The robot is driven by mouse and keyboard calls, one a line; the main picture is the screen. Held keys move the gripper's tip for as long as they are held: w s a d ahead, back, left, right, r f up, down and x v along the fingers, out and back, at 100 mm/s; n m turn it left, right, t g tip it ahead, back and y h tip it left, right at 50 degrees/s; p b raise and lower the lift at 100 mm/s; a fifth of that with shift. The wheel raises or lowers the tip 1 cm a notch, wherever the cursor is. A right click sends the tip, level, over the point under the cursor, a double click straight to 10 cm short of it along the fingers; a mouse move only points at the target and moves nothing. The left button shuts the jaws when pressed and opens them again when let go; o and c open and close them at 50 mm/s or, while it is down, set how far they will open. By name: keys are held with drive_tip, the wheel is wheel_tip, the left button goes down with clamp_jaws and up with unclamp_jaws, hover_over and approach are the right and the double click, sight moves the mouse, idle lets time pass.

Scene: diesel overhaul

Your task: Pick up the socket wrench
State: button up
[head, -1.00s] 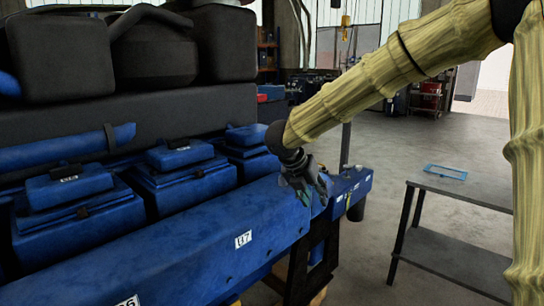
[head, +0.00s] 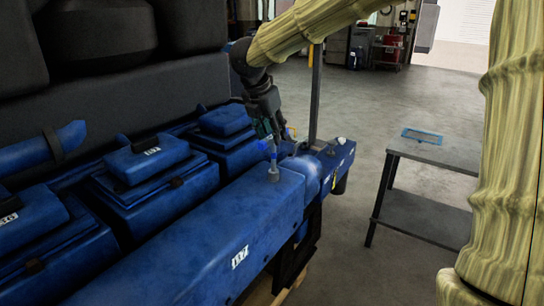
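My gripper (head: 270,128) is dark and points down over the far end of the long blue engine casing (head: 205,235), beside the last blue cover. Its fingers are small and partly lost against the dark and blue parts behind them, so I cannot tell whether they are open or shut. A small grey upright piece with a blue upper part (head: 273,170) stands on the casing just below the gripper. I cannot tell whether it is the socket wrench or an engine fitting. No other socket wrench can be made out.
Several blue covers (head: 150,165) line the engine. A thin dark post (head: 314,95) rises behind its far end, near a small white knob (head: 341,140). A grey two-level table (head: 440,150) with a blue frame (head: 422,135) stands right. Open floor lies between.

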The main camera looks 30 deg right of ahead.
sight(274, 158)
drive_tip(key=shift+w+x, duration=0.25)
drive_tip(key=shift+x, duration=1)
drive_tip(key=shift+s+d+f+p, duration=0.25)
drive_tip(key=shift+f+p, duration=0.05)
drive_tip(key=shift+p, duration=0.3)
drive_tip(key=p+x, duration=0.1)
drive_tip(key=x, duration=0.1)
drive_tip(key=p+x, duration=0.1)
drive_tip(key=x, duration=0.1)
drive_tip(key=shift+w, duration=0.25)
drive_tip(key=shift+f, duration=0.35)
clamp_jaws()
